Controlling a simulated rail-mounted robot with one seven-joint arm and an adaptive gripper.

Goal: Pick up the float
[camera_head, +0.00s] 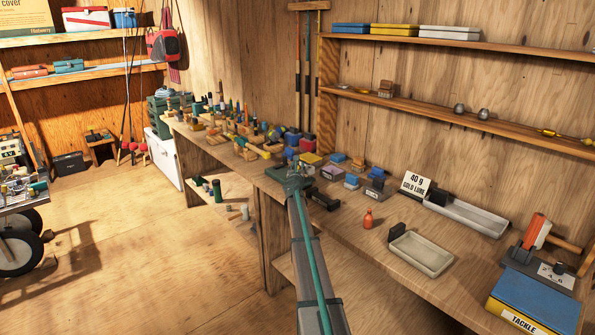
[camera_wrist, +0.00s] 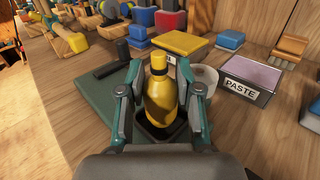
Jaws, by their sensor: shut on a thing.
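The float (camera_wrist: 161,104) is a yellow, bottle-shaped piece with a narrow neck and cap, upright in the wrist view. My gripper (camera_wrist: 163,78) is shut on it, with one finger on each side. A dark square piece shows below and around the float's lower end; I cannot tell whether the float touches it. In the head view my gripper (camera_head: 292,174) is over the workbench near its front edge, and the float cannot be made out there.
A green board (camera_wrist: 95,105) lies beside the float. A white cup (camera_wrist: 207,78) and a PASTE box (camera_wrist: 243,84) stand close on the right.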

